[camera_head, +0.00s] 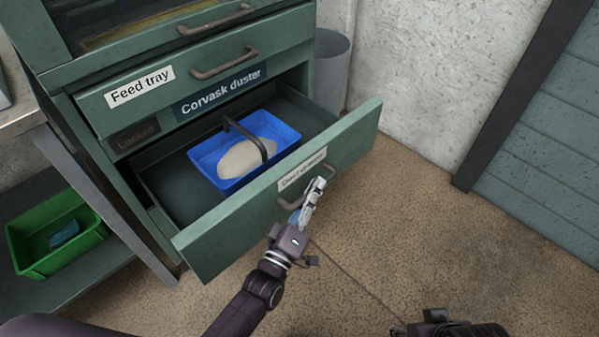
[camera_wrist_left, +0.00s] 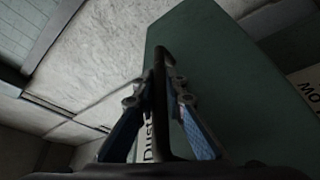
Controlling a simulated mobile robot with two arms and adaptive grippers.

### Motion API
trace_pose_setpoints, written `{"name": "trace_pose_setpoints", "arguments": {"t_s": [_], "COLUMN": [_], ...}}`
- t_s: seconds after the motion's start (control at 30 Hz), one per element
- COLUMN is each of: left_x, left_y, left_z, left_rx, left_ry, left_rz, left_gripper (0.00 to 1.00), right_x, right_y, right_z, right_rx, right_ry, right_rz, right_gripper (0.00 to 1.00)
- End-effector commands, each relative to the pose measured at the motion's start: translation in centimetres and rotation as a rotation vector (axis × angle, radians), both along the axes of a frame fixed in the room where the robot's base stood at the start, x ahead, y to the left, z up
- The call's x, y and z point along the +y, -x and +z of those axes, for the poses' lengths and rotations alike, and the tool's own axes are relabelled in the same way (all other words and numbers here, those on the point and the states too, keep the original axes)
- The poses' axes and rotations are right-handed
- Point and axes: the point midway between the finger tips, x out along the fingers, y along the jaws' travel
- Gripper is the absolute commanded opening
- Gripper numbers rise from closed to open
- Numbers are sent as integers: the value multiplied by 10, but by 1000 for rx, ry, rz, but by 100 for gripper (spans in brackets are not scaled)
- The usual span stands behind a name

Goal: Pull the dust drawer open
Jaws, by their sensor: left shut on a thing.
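The green dust drawer (camera_head: 232,218) at the bottom of the cabinet is pulled well out, and its inside shows. A blue bin (camera_head: 212,154) with a dark handle and a pale heap of dust sits in it. My left gripper (camera_head: 313,193) is at the drawer's front, shut on the drawer handle (camera_head: 287,201). In the left wrist view the dark handle bar (camera_wrist_left: 162,95) runs between the two fingers, against the drawer front (camera_wrist_left: 215,75). Part of the drawer's label is hidden by the gripper. My right arm shows only partly at the bottom right; its fingers cannot be made out.
The "Feed tray" drawer (camera_head: 200,78) above is shut. A "Locked" plate (camera_head: 135,136) is on the cabinet. A grey bin (camera_head: 329,72) stands behind, by the wall. A green crate (camera_head: 35,262) is on a low shelf at left. The floor (camera_head: 430,230) at right is clear.

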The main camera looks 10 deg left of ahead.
Motion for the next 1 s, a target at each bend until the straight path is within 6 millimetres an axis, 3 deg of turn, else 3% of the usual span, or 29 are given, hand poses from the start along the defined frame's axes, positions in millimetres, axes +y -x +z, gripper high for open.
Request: {"name": "trace_pose_setpoints", "arguments": {"t_s": [0.2,0.4,0.97,1.0], "left_x": [-32,-50,-57,-57], "left_y": [25,39,45,45], "left_z": [-1,-1,-2,-2], "left_rx": [5,3,3,3], "left_ry": [1,0,-2,-2], "left_rz": [-2,-2,-1,-1], "left_gripper": [0,0,0,15], "right_x": [1,1,1,1], "right_y": [-2,-2,-2,-2], "right_z": [10,13,14,14], "right_rx": [-7,-8,-8,-9], "right_ry": [-1,-1,-2,-2], "right_rz": [0,1,2,2], "right_gripper": [40,40,40,40]}}
